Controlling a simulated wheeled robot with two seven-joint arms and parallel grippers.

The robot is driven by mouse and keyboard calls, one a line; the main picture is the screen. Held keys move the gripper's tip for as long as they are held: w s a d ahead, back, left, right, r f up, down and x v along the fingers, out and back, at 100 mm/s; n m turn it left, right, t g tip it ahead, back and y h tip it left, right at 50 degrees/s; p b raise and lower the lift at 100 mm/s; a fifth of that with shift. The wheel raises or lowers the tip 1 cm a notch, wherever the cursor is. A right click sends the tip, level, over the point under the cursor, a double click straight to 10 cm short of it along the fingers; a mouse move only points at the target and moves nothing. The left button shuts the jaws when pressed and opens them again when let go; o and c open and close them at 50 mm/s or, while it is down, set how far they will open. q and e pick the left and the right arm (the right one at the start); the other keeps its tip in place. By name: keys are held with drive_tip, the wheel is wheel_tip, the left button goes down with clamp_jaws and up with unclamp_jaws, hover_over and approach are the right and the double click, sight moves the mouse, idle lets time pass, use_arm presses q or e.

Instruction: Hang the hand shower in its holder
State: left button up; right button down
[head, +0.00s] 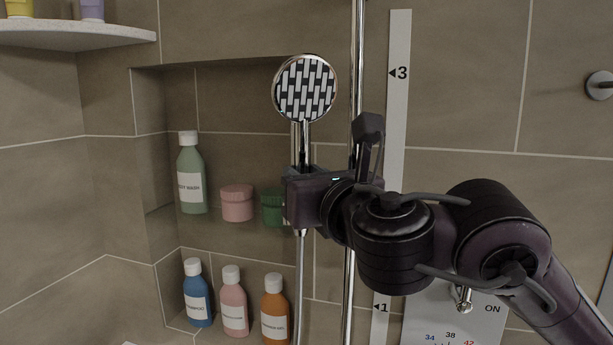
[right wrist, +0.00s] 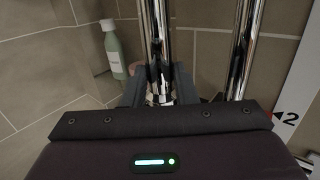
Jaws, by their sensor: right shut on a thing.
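The hand shower (head: 305,88) is upright in the head view, its round chrome head with a black-and-white face turned toward me. My right gripper (head: 303,190) is shut on its chrome handle, and the hose (head: 299,270) hangs straight down below. In the right wrist view the handle (right wrist: 155,35) stands between the fingers (right wrist: 158,90). The chrome riser rail (head: 357,55) is just right of the hand shower, apart from it; it also shows in the right wrist view (right wrist: 243,50). I cannot make out the holder; my right arm covers part of the rail. My left gripper is out of view.
A marked strip (head: 398,110) with 3 and 1 runs beside the rail. A wall niche behind the hand shower holds a green bottle (head: 191,180), a pink jar (head: 237,203) and a green jar (head: 272,207). Several bottles stand lower. A control panel (head: 440,325) is at bottom right.

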drive_tip(key=c, duration=1.1)
unclamp_jaws()
drive_tip(key=shift+s, duration=0.1)
